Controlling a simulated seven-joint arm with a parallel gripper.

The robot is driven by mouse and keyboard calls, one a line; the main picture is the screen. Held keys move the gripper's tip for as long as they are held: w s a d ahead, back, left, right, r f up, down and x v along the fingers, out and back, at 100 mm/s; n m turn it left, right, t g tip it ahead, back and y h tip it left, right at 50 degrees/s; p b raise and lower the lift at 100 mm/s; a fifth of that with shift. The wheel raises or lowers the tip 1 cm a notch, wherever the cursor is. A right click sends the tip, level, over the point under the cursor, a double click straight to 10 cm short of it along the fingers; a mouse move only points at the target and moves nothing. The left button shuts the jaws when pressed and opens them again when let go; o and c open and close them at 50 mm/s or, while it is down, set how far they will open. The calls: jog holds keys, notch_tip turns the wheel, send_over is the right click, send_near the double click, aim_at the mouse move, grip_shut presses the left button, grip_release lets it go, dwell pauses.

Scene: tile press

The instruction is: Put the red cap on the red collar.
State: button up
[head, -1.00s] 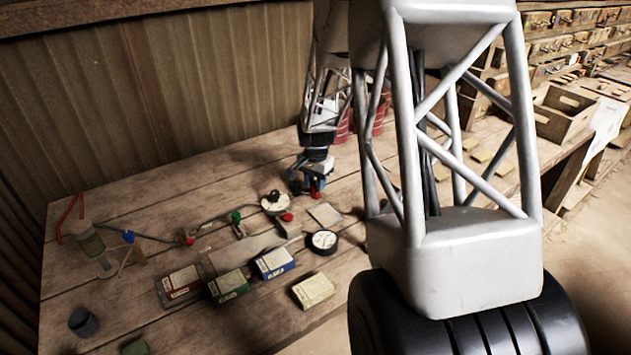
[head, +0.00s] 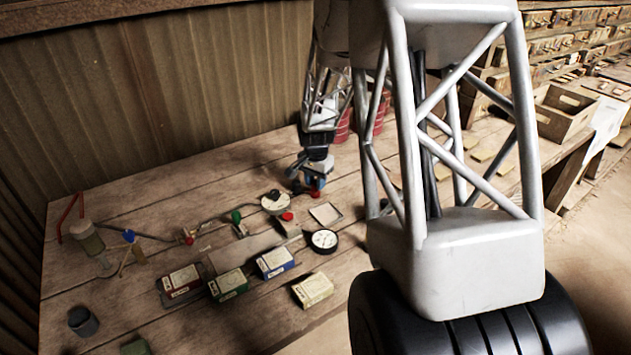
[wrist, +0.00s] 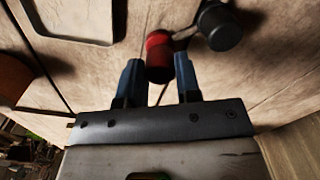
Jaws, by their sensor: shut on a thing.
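My gripper (wrist: 157,62) has two blue fingers on either side of a red cylindrical piece, which looks like the red cap (wrist: 158,64). It is shut on this piece. In the head view my gripper (head: 310,181) is low over the back of the table, with red (head: 317,184) showing at its tips. The piece's lower end and any contact beneath it cannot be made out. Other red pieces are a round one (head: 287,216) on a small block and a knob (head: 188,238) further left. I cannot tell surely which red part is the collar.
A dark cylinder (wrist: 220,28) stands close to the right fingertip. A pale rimmed tray (head: 326,213), a round gauge (head: 323,240) and several small boxes (head: 275,262) lie in front. A dark hose (head: 220,222) crosses the table. Red cans stand behind the arm.

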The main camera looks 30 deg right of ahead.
aim_at(315, 182)
jog(key=shift+r, duration=1.6)
dwell(2.1)
jog(key=o, duration=0.6)
jog(key=shift+r, duration=0.1)
jog(key=shift+r, duration=5.4)
